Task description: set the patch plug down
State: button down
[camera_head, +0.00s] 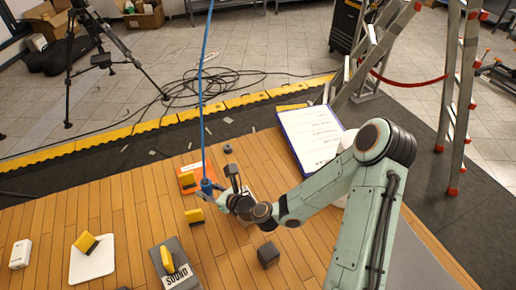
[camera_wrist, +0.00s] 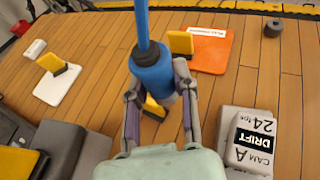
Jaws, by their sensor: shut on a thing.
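The patch plug is a blue cylinder (camera_head: 207,186) with a blue cable rising straight up out of view. My gripper (camera_head: 213,194) is shut on it, one finger on each side. In the wrist view the plug (camera_wrist: 152,70) sits upright between the fingertips (camera_wrist: 158,88). It appears held above the wooden deck, though its lower end is hidden. A yellow and black block (camera_head: 194,216) lies on the deck near the plug and shows partly behind it in the wrist view (camera_wrist: 153,107).
An orange card (camera_head: 184,170) and a white card (camera_head: 93,268) each bear a yellow block. A grey SOUND case (camera_head: 163,252), a dark cube (camera_head: 268,254) and a DRIFT box (camera_wrist: 250,140) stand nearby. A clipboard (camera_head: 312,137) lies behind. Bare planks (camera_head: 135,215) lie at left.

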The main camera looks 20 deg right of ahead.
jog(key=w+d+r+m+h, duration=0.35)
jog(key=d+m+h, duration=0.2)
jog(key=d, duration=0.45)
jog(key=w+d+r+m+h, duration=0.35)
jog(key=d+m+h, duration=0.2)
jog(key=d, duration=0.35)
jog(key=n, duration=0.1)
send_over(258, 148)
jog(key=f, duration=1.4)
jog(key=shift+s+a+f, duration=0.15)
jog(key=shift+s+f, duration=0.2)
jog(key=shift+s, duration=0.05)
jog(key=shift+w+f+t, duration=0.15)
jog(key=shift+w+f, duration=0.05)
jog(key=shift+f, duration=0.75)
jog(key=shift+w+f+t, duration=0.15)
jog(key=shift+f, duration=0.8)
jog(key=c, duration=0.9)
grip_release()
jog(key=shift+f, duration=0.1)
